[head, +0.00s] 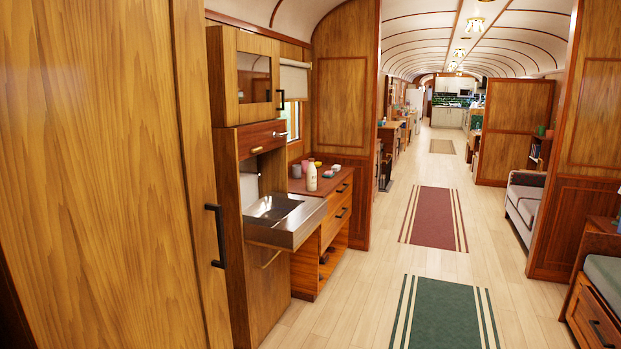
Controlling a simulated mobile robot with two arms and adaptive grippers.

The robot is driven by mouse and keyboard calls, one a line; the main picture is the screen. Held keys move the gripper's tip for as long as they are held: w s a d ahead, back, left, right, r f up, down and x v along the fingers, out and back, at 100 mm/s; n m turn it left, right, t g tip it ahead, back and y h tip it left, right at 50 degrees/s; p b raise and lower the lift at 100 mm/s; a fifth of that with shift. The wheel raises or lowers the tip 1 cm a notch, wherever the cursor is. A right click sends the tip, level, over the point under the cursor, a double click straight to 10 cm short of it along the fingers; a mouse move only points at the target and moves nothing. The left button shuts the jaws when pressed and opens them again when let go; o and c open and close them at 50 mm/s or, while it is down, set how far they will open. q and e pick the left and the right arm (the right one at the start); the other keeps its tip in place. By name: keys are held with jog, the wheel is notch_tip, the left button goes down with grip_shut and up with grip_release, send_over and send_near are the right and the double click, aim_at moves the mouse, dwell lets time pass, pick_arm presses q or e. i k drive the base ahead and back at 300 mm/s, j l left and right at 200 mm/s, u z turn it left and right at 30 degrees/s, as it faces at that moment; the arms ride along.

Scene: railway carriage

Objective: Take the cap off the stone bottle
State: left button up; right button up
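A pale, cream bottle (312,178) stands upright on the wooden counter (330,186) at the left side of the carriage, just behind the metal sink. Its top looks light coloured; it is too small here to make out the cap clearly. It is the only bottle I can pick out. Neither of my grippers shows in the head view.
A steel sink (285,218) juts out in front of the counter. Small cups (296,171) and other small items stand around the bottle. A tall wooden cabinet (95,180) fills the near left. The aisle floor with a green rug (444,312) and a red rug (433,217) is clear. A grey sofa (524,200) stands at right.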

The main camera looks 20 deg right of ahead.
aim_at(312, 171)
jog(key=i+l+z, duration=0.85)
jog(key=i, duration=0.15)
jog(key=i+l+z, duration=0.1)
jog(key=i+z, duration=0.3)
jog(key=i+l, duration=0.1)
jog(key=i, duration=0.95)
jog(key=i+l, duration=0.15)
jog(key=i, duration=0.85)
